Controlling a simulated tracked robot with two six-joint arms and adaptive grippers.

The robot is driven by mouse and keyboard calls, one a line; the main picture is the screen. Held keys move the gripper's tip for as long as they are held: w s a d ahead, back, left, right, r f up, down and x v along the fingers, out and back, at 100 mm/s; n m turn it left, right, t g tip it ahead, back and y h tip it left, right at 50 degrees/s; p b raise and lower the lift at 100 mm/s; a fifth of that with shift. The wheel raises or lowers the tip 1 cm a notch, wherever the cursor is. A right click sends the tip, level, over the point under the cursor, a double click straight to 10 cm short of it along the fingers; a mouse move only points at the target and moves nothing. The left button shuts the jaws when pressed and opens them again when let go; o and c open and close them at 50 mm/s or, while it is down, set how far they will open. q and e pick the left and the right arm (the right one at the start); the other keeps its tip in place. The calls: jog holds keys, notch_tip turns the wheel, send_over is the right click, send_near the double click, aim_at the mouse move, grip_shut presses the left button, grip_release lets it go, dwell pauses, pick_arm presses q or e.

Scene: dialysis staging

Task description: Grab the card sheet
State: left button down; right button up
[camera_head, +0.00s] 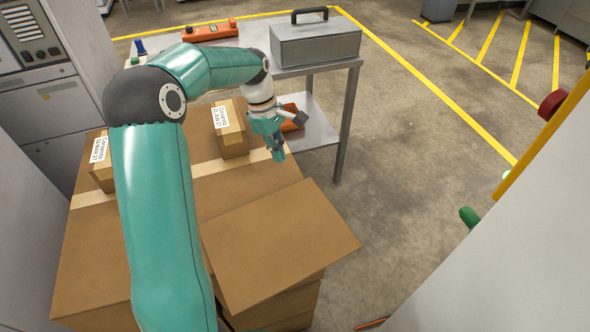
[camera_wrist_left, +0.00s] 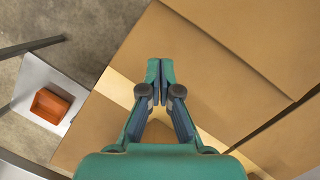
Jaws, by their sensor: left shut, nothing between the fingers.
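A flat brown card sheet (camera_head: 280,240) lies at an angle on top of brown cardboard boxes at the front right of the stack in the head view. It appears to fill the upper right of the left wrist view (camera_wrist_left: 250,35). My left gripper (camera_head: 279,152) is shut and empty above the taped box, behind the sheet and apart from it. Its closed fingertips show in the middle of the wrist view (camera_wrist_left: 160,68). My right gripper is not in view.
Two small labelled boxes (camera_head: 231,130) (camera_head: 103,160) sit on the large taped box (camera_head: 240,190). A metal trolley (camera_head: 318,138) with a grey case (camera_head: 315,44) and orange items (camera_head: 210,31) stands behind. Open floor lies to the right; a grey panel (camera_head: 500,255) fills the lower right.

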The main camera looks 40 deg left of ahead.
aim_at(308, 183)
pick_arm(q)
jog(key=x, duration=0.4)
jog(key=shift+r, duration=0.1)
jog(key=d, duration=0.3)
jog(key=shift+w+d, duration=0.15)
jog(key=shift+w, duration=0.2)
jog(key=shift+w+d, duration=0.1)
jog(key=shift+d, duration=0.3)
jog(key=d, duration=0.3)
jog(key=shift+w+d, duration=0.1)
jog(key=shift+w, duration=0.25)
